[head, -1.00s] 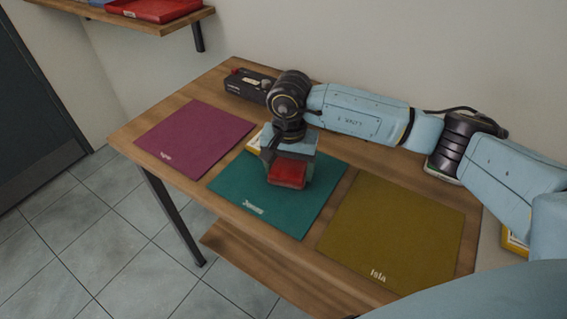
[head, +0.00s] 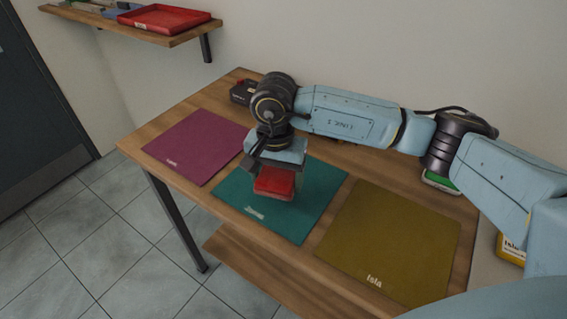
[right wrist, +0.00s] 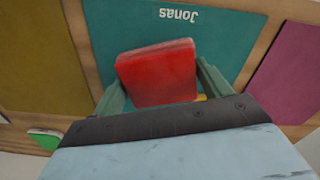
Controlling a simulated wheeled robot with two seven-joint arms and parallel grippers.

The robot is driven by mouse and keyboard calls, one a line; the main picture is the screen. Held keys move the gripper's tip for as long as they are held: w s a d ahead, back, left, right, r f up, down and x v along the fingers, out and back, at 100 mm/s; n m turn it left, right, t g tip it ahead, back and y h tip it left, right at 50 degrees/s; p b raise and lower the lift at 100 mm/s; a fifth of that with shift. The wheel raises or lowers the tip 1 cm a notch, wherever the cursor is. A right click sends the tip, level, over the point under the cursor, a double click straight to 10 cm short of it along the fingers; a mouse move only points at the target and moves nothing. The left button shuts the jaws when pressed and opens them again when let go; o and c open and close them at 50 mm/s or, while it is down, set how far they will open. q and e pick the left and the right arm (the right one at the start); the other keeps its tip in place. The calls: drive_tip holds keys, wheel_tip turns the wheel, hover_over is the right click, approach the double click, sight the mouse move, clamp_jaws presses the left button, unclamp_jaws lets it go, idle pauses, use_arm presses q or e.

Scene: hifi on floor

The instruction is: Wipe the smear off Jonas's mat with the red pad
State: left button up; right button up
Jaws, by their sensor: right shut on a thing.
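Jonas's mat (head: 315,205) is teal and lies in the middle of the table, with the name at its front edge. It also shows in the right wrist view (right wrist: 225,40). My right gripper (head: 273,168) is shut on the red pad (head: 274,183), over the left part of that mat. In the right wrist view the red pad (right wrist: 158,75) sits between the fingers. I cannot tell whether the pad touches the mat. No smear shows on the visible mat; the pad and gripper hide part of it. My left gripper is not in view.
A plum mat (head: 195,147) lies to the left and Isla's olive mat (head: 390,240) to the right. A dark box (head: 243,92) stands at the back, partly behind my arm. A wall shelf (head: 120,35) holds a red tray (head: 163,18). A yellow box (head: 511,250) shows at right.

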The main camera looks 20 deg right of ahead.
drive_tip(key=shift+r+p, duration=0.7)
drive_tip(key=shift+r, duration=1.2)
